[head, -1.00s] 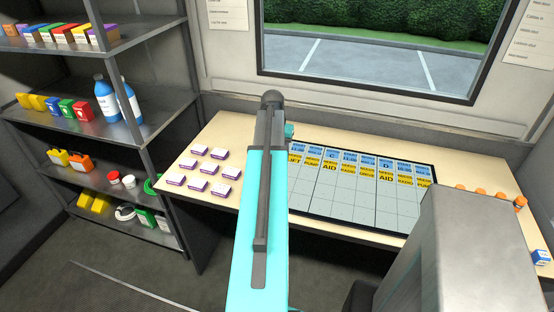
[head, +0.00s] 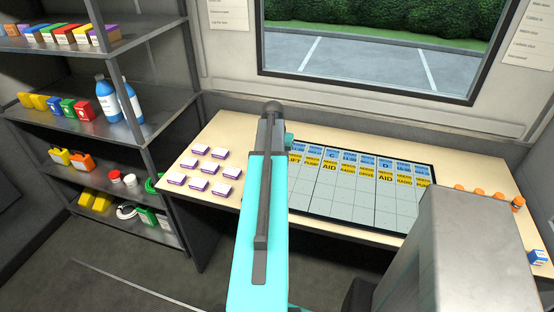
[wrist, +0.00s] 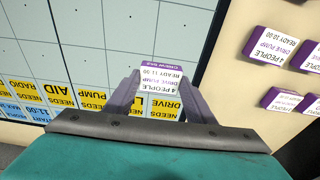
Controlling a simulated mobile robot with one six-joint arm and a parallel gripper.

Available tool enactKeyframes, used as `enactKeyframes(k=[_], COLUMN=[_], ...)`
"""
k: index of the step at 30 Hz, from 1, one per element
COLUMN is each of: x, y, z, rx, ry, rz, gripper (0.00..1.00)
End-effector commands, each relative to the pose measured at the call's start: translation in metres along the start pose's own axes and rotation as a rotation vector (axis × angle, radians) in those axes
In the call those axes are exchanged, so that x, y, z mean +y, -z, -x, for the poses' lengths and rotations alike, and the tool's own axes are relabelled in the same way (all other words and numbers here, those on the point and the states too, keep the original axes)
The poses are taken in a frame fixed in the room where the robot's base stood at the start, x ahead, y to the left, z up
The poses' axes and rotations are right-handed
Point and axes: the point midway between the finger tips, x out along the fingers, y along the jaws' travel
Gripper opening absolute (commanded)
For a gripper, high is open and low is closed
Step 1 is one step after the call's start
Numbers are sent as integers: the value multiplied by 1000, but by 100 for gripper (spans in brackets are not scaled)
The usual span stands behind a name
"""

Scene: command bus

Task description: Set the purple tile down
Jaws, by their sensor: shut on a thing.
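My gripper (wrist: 158,92) is shut on a white-topped tile with a purple edge (wrist: 160,72), seen in the wrist view. The tile's print reads 4 PEOPLE, DRIVE PUMP and a READY time. It overlaps the left column edge of the grey gridded board (wrist: 110,45), beside the board's dark border. I cannot tell whether the tile touches the board. In the head view my teal arm hides the gripper, the tile and the board's left end; the rest of the board (head: 345,205) shows blue and yellow headed columns over empty cells.
Several similar purple-edged tiles (head: 197,186) lie in rows on the pale desk (head: 245,128) left of my arm; some show at the right of the wrist view (wrist: 270,45). Orange items (head: 480,191) and a blue box (head: 538,257) stand at the desk's right. Shelves (head: 60,125) stand left.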

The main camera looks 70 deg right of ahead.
Motion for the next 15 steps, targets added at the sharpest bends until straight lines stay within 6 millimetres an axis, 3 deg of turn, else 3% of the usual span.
enactKeyframes(k=[10, 11, 13, 15], x=[0, 0, 0, 0], y=[0, 0, 0, 0], z=[-4, -3, -3, -3], rx=[0, 0, 0, 0], ry=[0, 0, 0, 0], rz=[0, -1, -1, -1], gripper=[27, 54, 66, 68])
